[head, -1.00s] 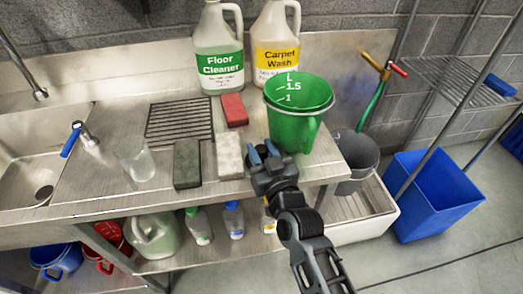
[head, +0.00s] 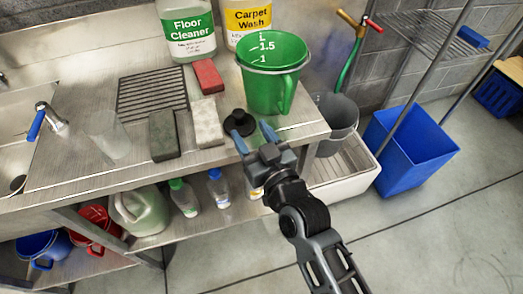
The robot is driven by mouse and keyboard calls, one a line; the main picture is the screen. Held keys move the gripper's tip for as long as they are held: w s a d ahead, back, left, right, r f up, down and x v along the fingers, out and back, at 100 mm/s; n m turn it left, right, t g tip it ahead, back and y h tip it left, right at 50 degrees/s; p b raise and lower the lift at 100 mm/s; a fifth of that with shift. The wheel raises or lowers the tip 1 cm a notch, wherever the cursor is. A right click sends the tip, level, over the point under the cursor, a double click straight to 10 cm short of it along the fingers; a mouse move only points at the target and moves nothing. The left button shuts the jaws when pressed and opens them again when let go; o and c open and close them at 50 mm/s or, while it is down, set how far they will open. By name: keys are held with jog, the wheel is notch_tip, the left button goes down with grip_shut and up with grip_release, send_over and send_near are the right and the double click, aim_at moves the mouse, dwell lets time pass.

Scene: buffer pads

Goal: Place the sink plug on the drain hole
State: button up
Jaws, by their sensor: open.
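The sink plug (head: 240,122) is black, with a round base and a knob on top. It rests on the steel counter between the white block and the green jug. My gripper (head: 253,135) has two blue fingers, spread apart with nothing between them. It is just in front of the plug, near the counter's front edge; whether a finger touches the plug I cannot tell.
A green measuring jug (head: 268,85) stands right behind the plug. A white block (head: 207,122), a dark block (head: 163,136), a red block (head: 207,76) and a clear cup (head: 106,138) stand on the counter (head: 75,170). A tap with a blue lever (head: 40,122) rises beside the sink.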

jog(key=shift+b+v, duration=0.45)
jog(key=shift+v, duration=1.95)
jog(key=s+d+f+m+h, duration=0.35)
jog(key=s+d, duration=1.05)
jog(key=s, duration=0.5)
jog(key=s+d+r+h, duration=0.2)
jog(key=s+d+r, duration=0.1)
jog(key=s, duration=0.5)
jog(key=s+d+r+m+g+h, duration=0.1)
jog(key=s+d+r+h, duration=0.1)
jog(key=s, duration=0.6)
notch_tip(320, 180, up, 3)
jog(key=shift+d+f, duration=0.15)
jog(key=shift+d, duration=0.5)
jog(key=shift+o, duration=0.3)
jog(key=shift+s+r+m+g, duration=0.25)
jog(key=shift+r+g, duration=0.05)
